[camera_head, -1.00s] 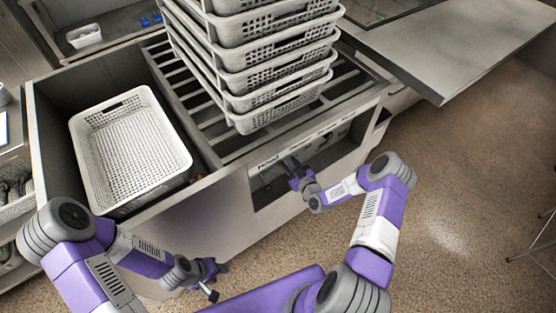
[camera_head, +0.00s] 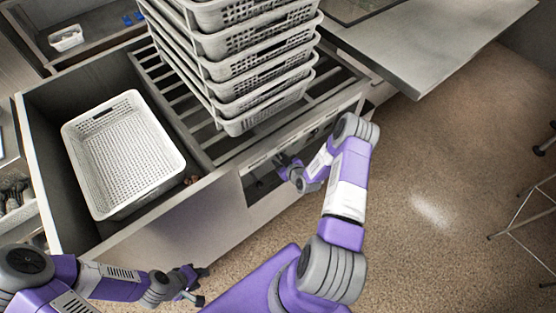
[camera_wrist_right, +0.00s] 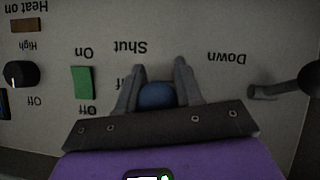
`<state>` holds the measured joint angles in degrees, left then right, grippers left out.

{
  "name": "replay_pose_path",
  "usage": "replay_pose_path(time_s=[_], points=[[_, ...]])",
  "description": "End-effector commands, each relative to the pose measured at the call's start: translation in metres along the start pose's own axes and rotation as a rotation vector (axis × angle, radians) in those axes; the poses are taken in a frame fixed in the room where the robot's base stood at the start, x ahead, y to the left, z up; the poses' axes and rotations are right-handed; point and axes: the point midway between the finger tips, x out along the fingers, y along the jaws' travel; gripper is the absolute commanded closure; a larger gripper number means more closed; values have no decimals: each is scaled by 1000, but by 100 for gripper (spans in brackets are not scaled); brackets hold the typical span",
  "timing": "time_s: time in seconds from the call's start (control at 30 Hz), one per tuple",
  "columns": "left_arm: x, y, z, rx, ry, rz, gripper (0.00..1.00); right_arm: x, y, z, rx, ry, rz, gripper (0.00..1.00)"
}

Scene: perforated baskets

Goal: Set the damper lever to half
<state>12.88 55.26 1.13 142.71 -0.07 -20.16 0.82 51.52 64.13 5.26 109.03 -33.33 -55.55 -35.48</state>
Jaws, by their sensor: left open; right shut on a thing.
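The control panel's damper lever shows a blue knob (camera_wrist_right: 157,96) in the right wrist view, between the fingers of my right gripper (camera_wrist_right: 160,68). The gripper is shut on it. The panel appears upside down there, with "Shut" lettered near the fingertips and another label partly hidden by the left finger, only an "f" showing. The lever's exact setting cannot be told. In the head view my right gripper (camera_head: 284,162) reaches the panel on the unit's front, and its fingers are hard to make out. My left gripper (camera_head: 195,284) is open and empty, low over the floor.
A green switch (camera_wrist_right: 82,82), a black dial (camera_wrist_right: 21,74) and a grey lever marked "Down" (camera_wrist_right: 278,91) sit on the panel. A stack of perforated baskets (camera_head: 262,62) stands on the slatted rack above. A white basket (camera_head: 150,125) lies in the bin.

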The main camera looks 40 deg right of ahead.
Motion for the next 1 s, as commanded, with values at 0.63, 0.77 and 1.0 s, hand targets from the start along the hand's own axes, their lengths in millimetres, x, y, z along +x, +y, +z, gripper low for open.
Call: replay_pose_path(time_s=[0.63, 0.77, 1.0], points=[[-3, 1, 0, 0, 0, 0, 57, -8, 0, -1, 0, 0, 1, 45], [-9, 3, 0, 0, 0, 0, 57, -30, 1, -1, 1, -3, 0, 45], [-16, 6, 1, 0, 0, 0, 57, -66, 1, -1, 0, -1, 1, 45]])
